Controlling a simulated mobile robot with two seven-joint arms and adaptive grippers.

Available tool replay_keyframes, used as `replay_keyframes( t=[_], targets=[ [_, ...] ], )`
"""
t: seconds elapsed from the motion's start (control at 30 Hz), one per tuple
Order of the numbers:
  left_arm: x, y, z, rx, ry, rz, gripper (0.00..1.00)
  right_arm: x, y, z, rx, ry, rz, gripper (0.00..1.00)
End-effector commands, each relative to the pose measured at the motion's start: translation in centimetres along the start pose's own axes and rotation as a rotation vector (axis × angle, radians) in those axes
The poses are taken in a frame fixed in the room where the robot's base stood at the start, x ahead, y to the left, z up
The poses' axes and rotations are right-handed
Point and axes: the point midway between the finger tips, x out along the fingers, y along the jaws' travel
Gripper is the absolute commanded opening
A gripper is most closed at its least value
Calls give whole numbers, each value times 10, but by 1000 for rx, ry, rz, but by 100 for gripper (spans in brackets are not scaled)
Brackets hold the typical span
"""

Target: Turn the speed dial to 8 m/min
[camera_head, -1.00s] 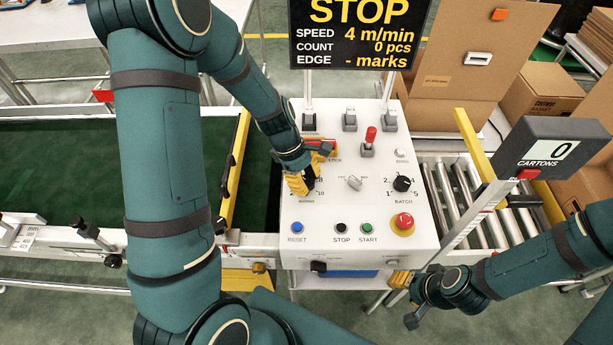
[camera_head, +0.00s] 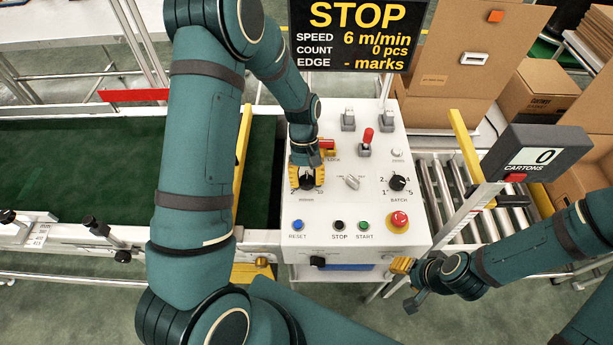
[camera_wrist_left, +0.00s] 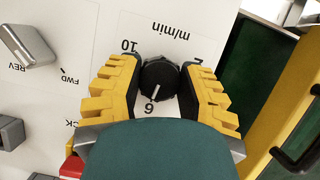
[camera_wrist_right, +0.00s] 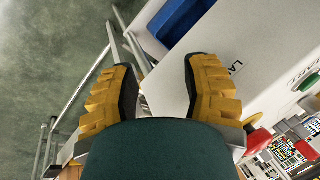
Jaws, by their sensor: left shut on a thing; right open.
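The black speed dial (camera_wrist_left: 160,78) is between the yellow fingers of my left gripper (camera_wrist_left: 158,85); its white line points at the 6 mark in the left wrist view. In the head view my left gripper (camera_head: 307,178) comes down over the dial at the left of the white control panel (camera_head: 345,212) and partly hides its scale. The display (camera_head: 352,35) reads STOP, speed 6 m/min, count 0 pcs. My right gripper (camera_head: 403,276) is open and empty, below the panel's front right corner; its spread fingers show in the right wrist view (camera_wrist_right: 165,90).
The panel also carries a grey FWD/REV selector (camera_head: 352,182), a batch dial (camera_head: 397,183), a red stop button (camera_head: 399,220), blue reset (camera_head: 297,225) and green start (camera_head: 363,225) buttons. A red-tipped lever (camera_head: 367,140) stands behind. The cartons counter (camera_head: 540,152) stands to the right.

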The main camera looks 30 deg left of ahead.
Motion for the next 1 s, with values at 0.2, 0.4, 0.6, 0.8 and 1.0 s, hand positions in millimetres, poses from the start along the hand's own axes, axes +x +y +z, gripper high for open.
replay_keyframes(
  t=[0.2, 0.4, 0.6, 0.8, 1.0],
  targets=[
    [2, 0, 2, 192, -7, -83, 3, -4, -2, -2, 1, 4, 0, 47],
    [2, 0, 2, 367, -7, -155, 3, -6, -2, -3, 2, 7, 1, 47],
    [3, 0, 2, 535, -8, -224, 3, -8, -3, -4, 2, 9, 1, 47],
    [3, 0, 2, 676, -8, -282, 3, -8, -3, -4, 3, 9, 1, 47],
    [3, -1, 2, 774, -8, -321, 3, -8, -3, -4, 3, 10, 1, 47]
  ],
)
